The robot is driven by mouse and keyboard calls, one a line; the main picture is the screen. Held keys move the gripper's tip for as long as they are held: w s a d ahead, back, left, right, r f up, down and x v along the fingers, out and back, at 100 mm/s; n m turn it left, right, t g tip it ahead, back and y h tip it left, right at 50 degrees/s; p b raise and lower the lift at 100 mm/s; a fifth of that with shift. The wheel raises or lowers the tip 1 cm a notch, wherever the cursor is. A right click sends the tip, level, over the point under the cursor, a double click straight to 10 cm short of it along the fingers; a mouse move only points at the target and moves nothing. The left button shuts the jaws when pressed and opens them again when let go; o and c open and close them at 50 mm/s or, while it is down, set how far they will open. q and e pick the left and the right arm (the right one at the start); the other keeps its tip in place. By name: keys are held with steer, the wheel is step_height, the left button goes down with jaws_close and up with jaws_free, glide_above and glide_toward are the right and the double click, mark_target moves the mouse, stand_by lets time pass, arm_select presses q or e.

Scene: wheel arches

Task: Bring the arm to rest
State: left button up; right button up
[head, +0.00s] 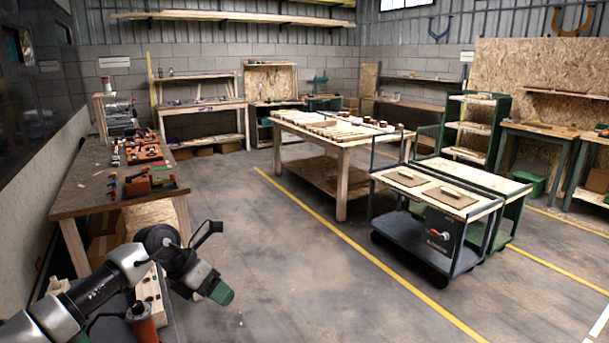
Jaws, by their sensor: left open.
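My left arm (88,293) comes in from the lower left, bent at a dark joint, with a green-capped link (220,293) hanging over the floor. My left gripper (208,232) is the black part just right of the joint. It is open, small and seen from the side, and nothing shows in it. It is in the air, right of the near end of the long workbench (85,191), and appears apart from it. My right gripper is not in view.
Tools and orange blocks (144,154) lie on the workbench. Below my arm is a surface with an orange part (144,325). A wooden table (342,150) and a dark cart (410,226) stand beyond clear floor (290,270) with a yellow line.

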arm_select(q)
steer(key=s+d+r+n+t+h, duration=0.2)
steer(key=s+d+n+t+h, duration=0.25)
steer(key=d+n+t, duration=0.2)
steer(key=s+d+r+n+t+h, duration=0.25)
steer(key=d+n+t+h, duration=0.25)
steer(key=d+n, duration=0.25)
steer(key=s+a+f+n+y, duration=0.55)
steer(key=f+n+y, duration=0.2)
steer(key=n, duration=0.45)
steer(key=s+a+f+n+y, duration=0.5)
steer(key=a+f+n+y, duration=0.15)
steer(key=n+y, duration=0.35)
steer(key=s+a+f+n+g, duration=0.1)
steer(key=s+f+n+g, duration=0.15)
steer(key=s, duration=0.35)
steer(key=s+a+f+n+g+h, duration=0.1)
steer(key=s+f+g, duration=0.1)
steer(key=s+g, duration=0.35)
steer(key=s+a+f+n+g, duration=0.2)
steer(key=s+f, duration=0.1)
steer(key=s, duration=0.5)
step_height(320, 180, down, 25)
steer(key=g, duration=0.1)
steer(key=s+a+f+g, duration=0.1)
steer(key=s+a+f, duration=0.1)
steer(key=s+f, duration=1.5)
steer(key=shift+a, duration=0.15)
